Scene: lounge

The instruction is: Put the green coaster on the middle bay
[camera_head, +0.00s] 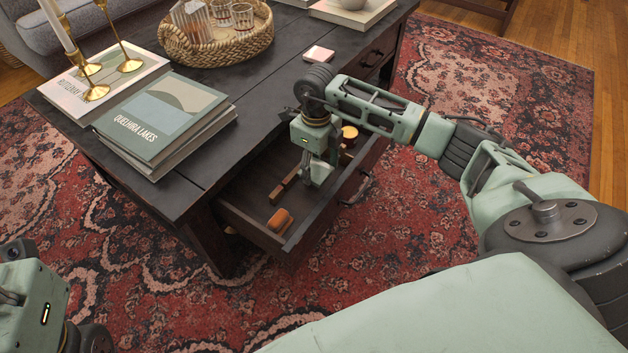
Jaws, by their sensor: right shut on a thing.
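The open drawer (330,211) of the dark coffee table has wooden dividers (281,190) that split it into bays. My right gripper (319,176) points down into the drawer, over its middle part. It is shut on a pale grey-green piece (321,171), which I take for the green coaster; its outline is hard to tell from the fingers. I cannot tell whether it touches the drawer floor. The gripper and arm hide part of the middle and far bays. My left gripper is only partly in view at the lower left (88,338); its fingertips do not show clearly.
An orange-brown roll (280,220) lies in the near-left bay, and a gold-topped red object (349,134) in the far bay. On the table (262,100) are books (163,118), brass candlesticks (92,88), a woven tray (214,50) and a pale pink square (318,54).

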